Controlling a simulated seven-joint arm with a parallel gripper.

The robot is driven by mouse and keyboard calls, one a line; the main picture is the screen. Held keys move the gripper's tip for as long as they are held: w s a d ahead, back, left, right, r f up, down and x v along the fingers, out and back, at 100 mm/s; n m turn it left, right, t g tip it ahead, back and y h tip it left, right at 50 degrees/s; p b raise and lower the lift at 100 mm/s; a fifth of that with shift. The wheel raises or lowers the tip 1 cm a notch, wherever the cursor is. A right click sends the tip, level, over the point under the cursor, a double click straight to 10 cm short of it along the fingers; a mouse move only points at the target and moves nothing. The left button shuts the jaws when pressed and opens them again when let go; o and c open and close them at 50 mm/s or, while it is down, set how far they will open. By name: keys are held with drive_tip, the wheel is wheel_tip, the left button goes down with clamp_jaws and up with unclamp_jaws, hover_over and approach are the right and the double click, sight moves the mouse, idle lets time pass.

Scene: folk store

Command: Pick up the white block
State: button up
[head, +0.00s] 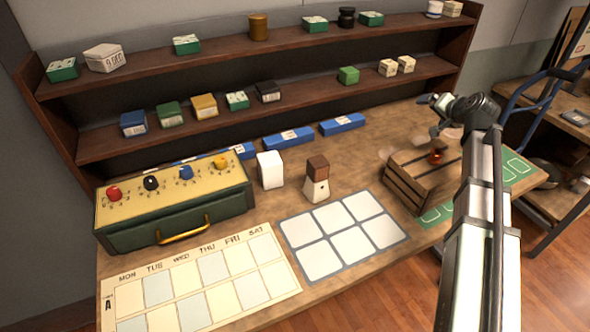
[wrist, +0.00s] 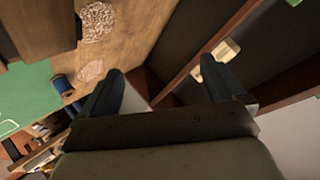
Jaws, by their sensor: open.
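The white block (head: 270,170) stands upright on the wooden table, right of the green box with coloured knobs. It is not clearly visible in the wrist view. My gripper shows in the wrist view (wrist: 162,88) with its two dark fingers spread apart and nothing between them. In the head view my arm reaches up on the right, and the gripper end (head: 440,115) is above the back right of the table, well to the right of the white block.
A brown-and-cream block (head: 317,180) stands right of the white block. A wooden crate (head: 410,195) is at the right, below my gripper. Blue boxes (head: 288,137) lie behind, under shelves (head: 270,110) of small boxes. A white-squared mat (head: 285,226) and weekday chart (head: 235,241) lie in front.

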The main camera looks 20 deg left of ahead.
drive_tip(key=s+a+n+g, duration=0.25)
drive_tip(key=s+a, duration=0.25)
drive_tip(key=a, duration=0.7)
drive_tip(key=n+g+h, duration=0.2)
drive_tip(key=n+g, duration=0.2)
drive_tip(key=n, duration=0.5)
approach(271, 159)
drive_tip(key=x, duration=0.8)
drive_tip(key=shift+x, duration=2.6)
drive_tip(key=shift+s+a, duration=0.1)
drive_tip(key=shift+a, duration=0.05)
drive_tip(key=c, duration=1)
